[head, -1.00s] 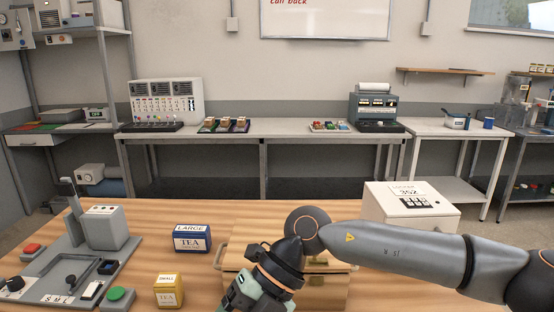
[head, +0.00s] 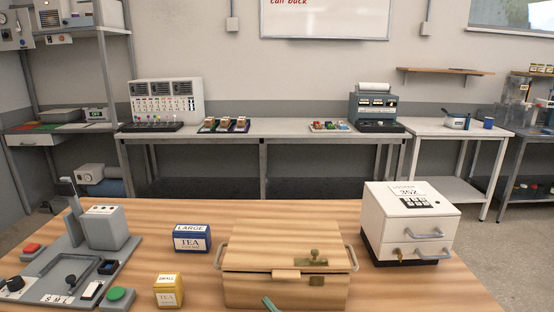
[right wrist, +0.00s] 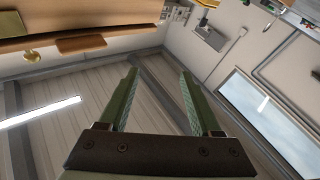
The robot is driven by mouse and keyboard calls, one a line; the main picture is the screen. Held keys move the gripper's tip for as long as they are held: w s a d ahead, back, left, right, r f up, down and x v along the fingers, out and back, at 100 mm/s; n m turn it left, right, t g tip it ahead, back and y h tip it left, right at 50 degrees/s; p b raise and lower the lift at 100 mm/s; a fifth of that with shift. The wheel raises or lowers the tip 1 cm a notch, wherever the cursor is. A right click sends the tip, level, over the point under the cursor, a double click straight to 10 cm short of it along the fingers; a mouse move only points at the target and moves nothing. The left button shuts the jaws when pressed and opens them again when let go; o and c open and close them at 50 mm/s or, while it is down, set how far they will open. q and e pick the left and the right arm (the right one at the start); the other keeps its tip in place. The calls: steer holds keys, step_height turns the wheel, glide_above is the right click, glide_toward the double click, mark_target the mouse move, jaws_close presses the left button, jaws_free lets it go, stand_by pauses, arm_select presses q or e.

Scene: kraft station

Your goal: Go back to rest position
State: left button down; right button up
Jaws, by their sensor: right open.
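My right gripper (right wrist: 160,100) shows in the right wrist view with its two green fingers apart and nothing between them. Past the fingers that view shows the ceiling, a wall and a wooden surface, tilted. In the head view only a small green tip (head: 270,303) shows at the bottom edge, in front of the wooden chest. I cannot tell which part of me it is. My left gripper is in neither view.
The wooden chest (head: 285,262) stands closed on the table (head: 390,290). Beside it are a blue tea tin (head: 191,239), a yellow tea tin (head: 168,291), a white drawer cabinet (head: 412,225) and a grey station (head: 60,270) with buttons.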

steer(key=s+d+f+m+h, duration=0.2)
steer(key=d+f+m+h, duration=0.4)
steer(key=f, duration=0.5)
steer(key=s+d+f+m+g+h+p, duration=0.1)
steer(key=s+d+f+g+h, duration=0.5)
steer(key=s+d+f, duration=0.8)
step_height(320, 180, down, 3)
steer(key=shift+s+f+m+g+p, duration=0.1)
steer(key=shift+s+m+g+p, duration=0.3)
steer(key=shift+s+m, duration=0.55)
